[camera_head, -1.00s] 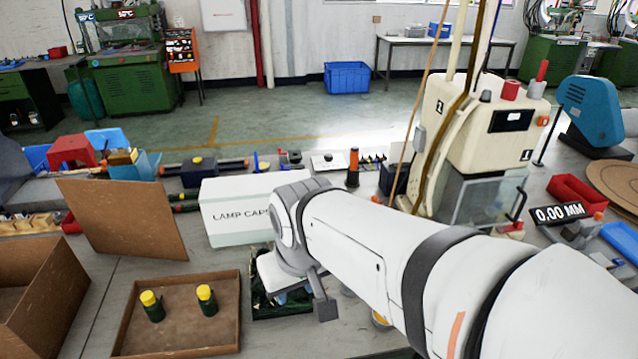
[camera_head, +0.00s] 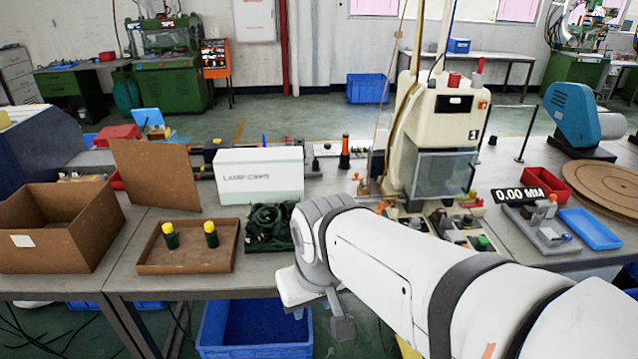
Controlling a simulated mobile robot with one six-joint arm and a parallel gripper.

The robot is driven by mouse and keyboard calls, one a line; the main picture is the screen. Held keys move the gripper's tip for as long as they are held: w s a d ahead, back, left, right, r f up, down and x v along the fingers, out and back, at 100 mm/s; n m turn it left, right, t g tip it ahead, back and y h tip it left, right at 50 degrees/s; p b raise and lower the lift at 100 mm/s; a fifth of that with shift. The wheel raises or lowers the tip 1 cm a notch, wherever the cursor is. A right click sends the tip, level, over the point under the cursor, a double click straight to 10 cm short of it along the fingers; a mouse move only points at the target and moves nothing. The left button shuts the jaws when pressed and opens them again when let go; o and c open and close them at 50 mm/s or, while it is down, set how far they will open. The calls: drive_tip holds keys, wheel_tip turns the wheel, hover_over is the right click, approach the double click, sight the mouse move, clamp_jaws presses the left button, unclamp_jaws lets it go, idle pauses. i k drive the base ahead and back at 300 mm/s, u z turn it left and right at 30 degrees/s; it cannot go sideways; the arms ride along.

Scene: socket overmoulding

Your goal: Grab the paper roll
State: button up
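I cannot make out a paper roll in the head view. My arm reaches in from the lower right, in front of the table's front edge. The end of my arm, with my gripper (camera_head: 300,290), points down and away from me above a blue bin on the floor. The fingers are mostly hidden behind the wrist, so I cannot see whether they are open or hold anything.
A shallow brown tray (camera_head: 187,266) holds two green, yellow-capped pieces. An open cardboard box (camera_head: 52,241) stands left, a white lamp-caps box (camera_head: 259,177) behind. Dark green coiled parts (camera_head: 268,226) lie near my wrist. The blue bin (camera_head: 254,335) is below; a beige machine (camera_head: 436,130) stands right.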

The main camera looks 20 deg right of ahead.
sight(361, 191)
drive_tip(key=u, duration=0.15)
drive_tip(key=k, duration=0.35)
drive_tip(key=z, duration=1.25)
drive_tip(key=i, duration=1.5)
drive_tip(key=z, duration=0.05)
